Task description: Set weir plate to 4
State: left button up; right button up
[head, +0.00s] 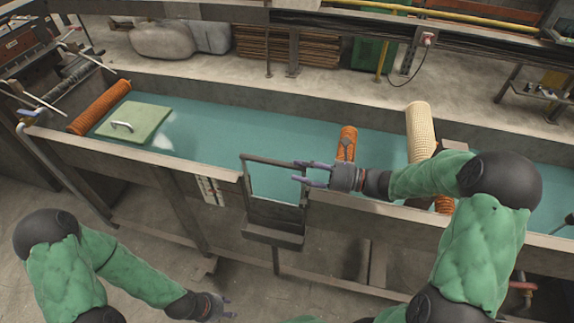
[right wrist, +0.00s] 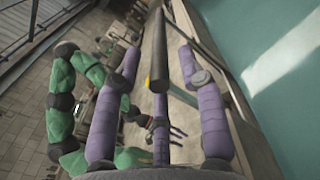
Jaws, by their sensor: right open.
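The weir plate (head: 275,213) sits in the trough's front wall, and a dark frame with a top bar (head: 268,159) rises above it. A white scale strip (head: 209,190) with dark marks is on the wall to its left; its numbers are too small to read. My right gripper (head: 299,173) is open at the bar's right end. In the right wrist view, the dark bar (right wrist: 155,50) runs between the spread purple fingers of this gripper (right wrist: 157,75), with no grip visible. My left gripper (head: 229,307) is low in front of the trough, open and empty.
The long trough holds teal water (head: 215,130). An orange mesh roll (head: 100,106) and a green lid (head: 134,122) with a handle are at its left. An orange roll (head: 347,143) and a cream mesh tube (head: 420,130) are near my right arm. A small ledge (head: 272,235) juts below the plate.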

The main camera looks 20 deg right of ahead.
aim_at(287, 167)
jog(key=shift+b+x, duration=0.5)
jog(key=shift+x, duration=1.75)
